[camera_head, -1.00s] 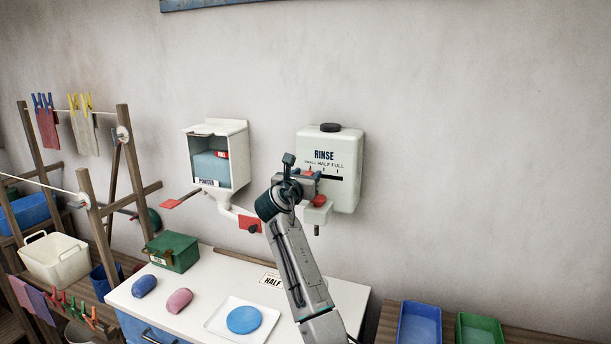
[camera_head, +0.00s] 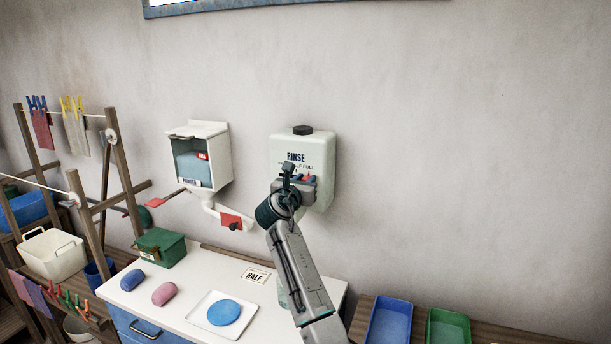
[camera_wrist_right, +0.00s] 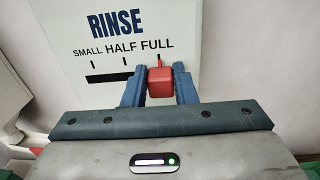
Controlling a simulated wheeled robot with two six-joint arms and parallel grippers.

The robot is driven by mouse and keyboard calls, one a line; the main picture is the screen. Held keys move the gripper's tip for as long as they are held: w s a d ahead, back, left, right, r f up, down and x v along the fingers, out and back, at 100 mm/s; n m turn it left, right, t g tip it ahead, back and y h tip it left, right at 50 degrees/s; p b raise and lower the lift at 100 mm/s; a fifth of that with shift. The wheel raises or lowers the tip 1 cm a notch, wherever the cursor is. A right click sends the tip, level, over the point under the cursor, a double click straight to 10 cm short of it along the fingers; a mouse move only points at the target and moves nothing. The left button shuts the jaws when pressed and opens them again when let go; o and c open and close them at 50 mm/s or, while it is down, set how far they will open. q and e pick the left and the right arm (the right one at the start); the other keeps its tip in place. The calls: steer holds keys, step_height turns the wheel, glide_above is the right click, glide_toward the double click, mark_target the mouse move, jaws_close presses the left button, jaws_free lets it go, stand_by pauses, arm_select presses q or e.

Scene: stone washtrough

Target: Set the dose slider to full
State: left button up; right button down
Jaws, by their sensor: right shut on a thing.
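The rinse dispenser (camera_head: 320,160) is a pale wall tank with a dark cap, marked SMALL, HALF and FULL. In the right wrist view its face (camera_wrist_right: 75,50) shows a black slot with tick marks. The red dose slider (camera_wrist_right: 160,82) sits at the right end, below the FULL mark. My right gripper (camera_wrist_right: 159,88) has one finger on each side of the slider and is shut on it. In the head view the right gripper (camera_head: 303,181) covers the lower front of the tank, hiding most of the slot. My left gripper is not in view.
A powder dispenser (camera_head: 222,150) with a red-handled spout hangs left of the tank. Below are a white counter (camera_head: 200,268), a HALF card (camera_head: 256,275), a green box (camera_head: 160,247), soaps and a white tray (camera_head: 196,311). Blue (camera_head: 388,322) and green bins stand right.

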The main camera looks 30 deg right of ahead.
steer(key=shift+f, duration=0.2)
steer(key=c, duration=1.2)
jaws_free()
steer(key=shift+s+d+r, duration=0.1)
steer(key=shift+s+d, duration=0.1)
steer(key=shift+d, duration=0.05)
arm_select(q)
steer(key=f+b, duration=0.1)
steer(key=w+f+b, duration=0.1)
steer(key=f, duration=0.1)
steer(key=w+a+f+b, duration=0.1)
steer(key=b, duration=0.1)
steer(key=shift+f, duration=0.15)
arm_select(e)
steer(key=shift+o, duration=0.2)
steer(key=v, duration=1)
steer(key=shift+s+a, duration=0.2)
steer(key=shift+a, duration=0.2)
